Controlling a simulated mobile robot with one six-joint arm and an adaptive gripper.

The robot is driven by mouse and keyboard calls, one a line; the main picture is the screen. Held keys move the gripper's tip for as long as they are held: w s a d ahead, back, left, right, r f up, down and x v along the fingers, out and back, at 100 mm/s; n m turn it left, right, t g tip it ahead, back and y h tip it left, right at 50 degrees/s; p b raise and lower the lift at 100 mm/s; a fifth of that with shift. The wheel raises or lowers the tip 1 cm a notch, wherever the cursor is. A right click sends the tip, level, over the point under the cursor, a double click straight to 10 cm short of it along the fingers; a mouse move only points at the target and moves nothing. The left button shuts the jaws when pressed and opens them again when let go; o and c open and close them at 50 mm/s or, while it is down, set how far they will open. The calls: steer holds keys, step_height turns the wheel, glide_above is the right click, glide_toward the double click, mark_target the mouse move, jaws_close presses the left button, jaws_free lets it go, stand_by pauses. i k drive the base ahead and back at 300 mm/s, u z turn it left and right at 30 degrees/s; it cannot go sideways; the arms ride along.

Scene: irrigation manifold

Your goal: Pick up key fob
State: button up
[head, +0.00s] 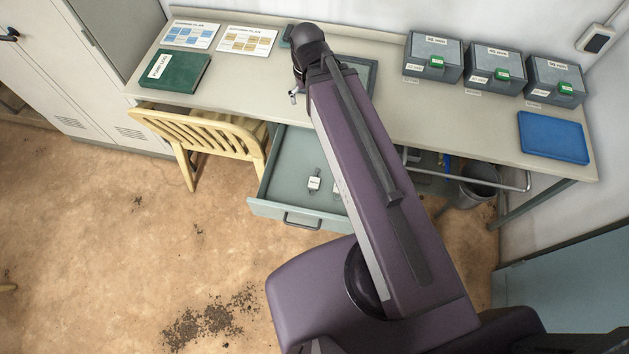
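An open grey-green drawer (283,175) is pulled out below the desk. In it lies a small white tag-like item with a dark strap or loop (314,183), which may be the key fob. A second small white item (336,187) lies to its right, mostly hidden by my arm. Neither label is readable. My arm reaches over the drawer to the desk's front edge. My gripper (294,95) is mostly hidden there at the end of the arm; only a small grey part shows, above and behind the drawer. Its fingers cannot be made out.
The desk (440,120) carries a green binder (175,71), two paper sheets, a dark tray (360,72), three grey boxes (490,69) with green tags and a blue tray (553,137). A wooden chair (210,137) stands left of the drawer. A bucket (478,184) is under the desk.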

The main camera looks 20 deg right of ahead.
mark_target(313, 183)
steer(key=z, duration=0.95)
steer(key=k, duration=1.15)
steer(key=u, duration=0.5)
